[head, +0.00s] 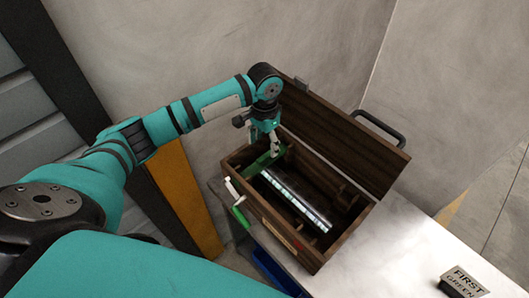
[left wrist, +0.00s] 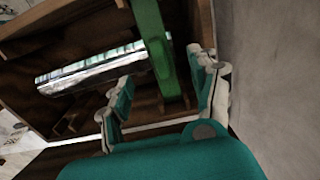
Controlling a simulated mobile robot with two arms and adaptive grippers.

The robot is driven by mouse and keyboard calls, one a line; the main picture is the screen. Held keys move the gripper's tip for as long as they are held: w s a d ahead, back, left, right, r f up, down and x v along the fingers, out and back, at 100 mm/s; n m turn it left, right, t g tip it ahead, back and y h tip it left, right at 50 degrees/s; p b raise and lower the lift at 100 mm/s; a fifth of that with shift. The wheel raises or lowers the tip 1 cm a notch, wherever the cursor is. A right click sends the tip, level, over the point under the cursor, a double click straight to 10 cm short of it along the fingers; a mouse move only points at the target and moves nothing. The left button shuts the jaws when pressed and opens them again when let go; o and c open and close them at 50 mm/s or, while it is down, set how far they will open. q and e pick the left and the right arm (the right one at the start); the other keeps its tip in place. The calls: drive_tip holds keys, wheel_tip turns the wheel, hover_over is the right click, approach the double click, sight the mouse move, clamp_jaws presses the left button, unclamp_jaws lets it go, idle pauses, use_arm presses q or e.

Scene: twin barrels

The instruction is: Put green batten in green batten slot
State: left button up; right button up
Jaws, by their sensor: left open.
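The green batten (head: 256,166) is a long green bar inside the open wooden chest, across its left end. It also shows in the left wrist view (left wrist: 154,45), running between my fingers. My left gripper (head: 264,148) points down into the chest just over the batten. Its fingers stand apart on either side of the batten in the left wrist view (left wrist: 163,72), with a visible gap on the left side. I cannot tell whether the batten sits in a slot. My right gripper is not in view.
The wooden chest (head: 285,243) stands on a pale table (head: 385,250), its lid (head: 340,135) raised at the back. A shiny silver bar (head: 296,198) lies inside. A green-handled latch (head: 239,214) hangs on the front. A block marked "FIRST GREEN" (head: 462,281) lies at right.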

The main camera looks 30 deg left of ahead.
sight(265, 156)
use_arm(q)
wheel_tip(265, 156, up, 5)
drive_tip(key=shift+f, duration=0.1)
idle(0.7)
